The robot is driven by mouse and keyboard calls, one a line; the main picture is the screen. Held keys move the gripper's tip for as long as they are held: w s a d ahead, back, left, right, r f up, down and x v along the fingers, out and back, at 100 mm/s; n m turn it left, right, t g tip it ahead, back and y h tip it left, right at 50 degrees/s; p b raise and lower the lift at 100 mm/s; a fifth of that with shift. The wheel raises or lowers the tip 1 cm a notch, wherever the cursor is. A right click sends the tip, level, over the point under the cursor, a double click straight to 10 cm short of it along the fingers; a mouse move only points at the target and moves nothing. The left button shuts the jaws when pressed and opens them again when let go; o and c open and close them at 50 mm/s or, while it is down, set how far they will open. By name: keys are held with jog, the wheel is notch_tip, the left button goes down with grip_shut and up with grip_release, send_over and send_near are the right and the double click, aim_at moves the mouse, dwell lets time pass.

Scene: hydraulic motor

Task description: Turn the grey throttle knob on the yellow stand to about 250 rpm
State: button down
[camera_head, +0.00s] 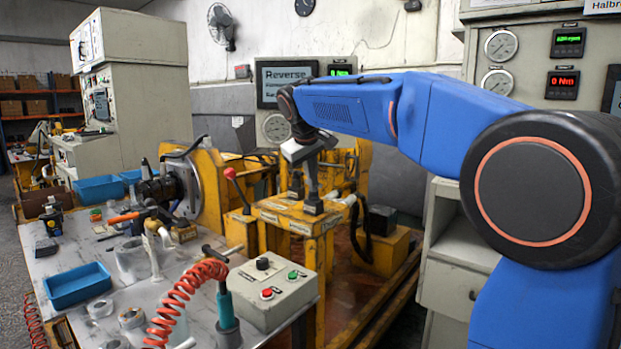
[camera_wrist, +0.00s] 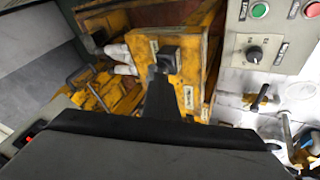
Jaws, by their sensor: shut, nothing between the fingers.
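The yellow stand (camera_head: 288,215) is in the middle of the head view, and its top also shows in the wrist view (camera_wrist: 195,68). My gripper (camera_head: 312,196) points down at the stand top, its fingers together and empty. In the wrist view my gripper (camera_wrist: 163,76) reaches to a dark grey squarish piece (camera_wrist: 171,55) on the stand. This looks like the throttle knob, but where fingertips end and knob begins is unclear. Whether they touch cannot be told. A green rpm readout (camera_head: 569,39) is lit at upper right; its digits are too small to read surely.
A red-topped lever (camera_head: 229,174) rises left of the stand. A grey control box (camera_head: 264,288) with a black dial (camera_head: 262,264) and red and green buttons stands in front. White pipes (camera_wrist: 118,55) lie beside the stand. A red readout (camera_head: 562,85) shows 0 Nm.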

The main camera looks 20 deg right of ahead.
jog(key=shift+d+f+n+y, duration=0.1)
jog(key=shift+d+n+y, duration=0.4)
jog(key=shift+d+n, duration=0.5)
